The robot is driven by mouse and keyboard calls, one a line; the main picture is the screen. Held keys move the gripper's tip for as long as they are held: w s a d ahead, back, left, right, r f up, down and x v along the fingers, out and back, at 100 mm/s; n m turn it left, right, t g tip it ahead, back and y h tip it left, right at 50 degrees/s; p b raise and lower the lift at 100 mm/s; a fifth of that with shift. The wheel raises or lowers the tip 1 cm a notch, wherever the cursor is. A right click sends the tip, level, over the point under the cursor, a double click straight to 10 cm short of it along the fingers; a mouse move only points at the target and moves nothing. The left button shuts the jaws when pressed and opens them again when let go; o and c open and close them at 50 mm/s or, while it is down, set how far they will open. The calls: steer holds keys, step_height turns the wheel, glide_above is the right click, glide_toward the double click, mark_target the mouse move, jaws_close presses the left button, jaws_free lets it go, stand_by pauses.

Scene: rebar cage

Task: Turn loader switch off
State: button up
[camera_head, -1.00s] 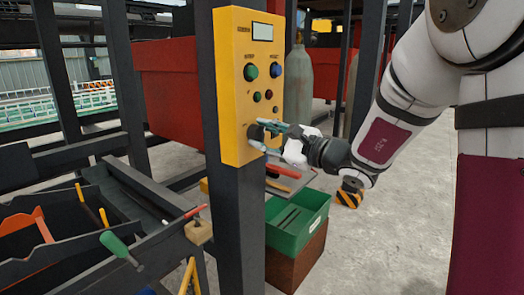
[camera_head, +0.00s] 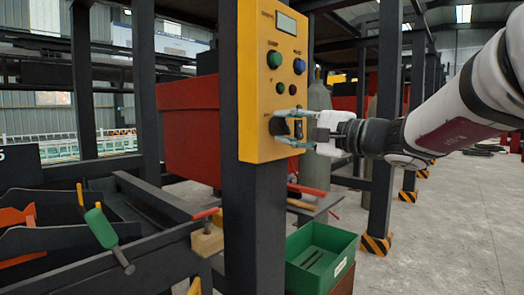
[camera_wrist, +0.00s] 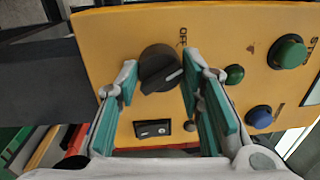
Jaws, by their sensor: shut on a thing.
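A black rotary knob (camera_wrist: 159,69) sits on the yellow control panel (camera_wrist: 110,30). A pale mark on the knob points right and slightly up in the wrist view, and an "OFF" label is printed above and right of it. My gripper (camera_wrist: 160,72) has one teal-padded finger on each side of the knob and is shut on it. In the head view my gripper (camera_head: 280,127) reaches the panel (camera_head: 262,90) from the right, at the knob (camera_head: 277,127) low on its face. Exact finger contact is hard to see.
A black rocker switch (camera_wrist: 152,128) is just below the knob. Green (camera_wrist: 287,52) and blue (camera_wrist: 259,117) buttons are to the right. A dark post (camera_head: 252,225) carries the panel. A green bin (camera_head: 320,258) stands below. Open floor lies to the right.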

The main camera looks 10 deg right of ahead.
steer(key=shift+f+n+b, duration=0.25)
steer(key=shift+n+b, duration=1.05)
steer(key=shift+b, duration=0.85)
steer(key=shift+r+n+b, duration=0.15)
steer(key=shift+n+b, duration=0.15)
steer(key=shift+b, duration=0.2)
steer(key=o, duration=1.2)
steer(key=shift+c, duration=0.2)
steer(key=shift+s+d, duration=0.1)
steer(key=v, duration=1.1)
steer(key=shift+s+d, duration=0.25)
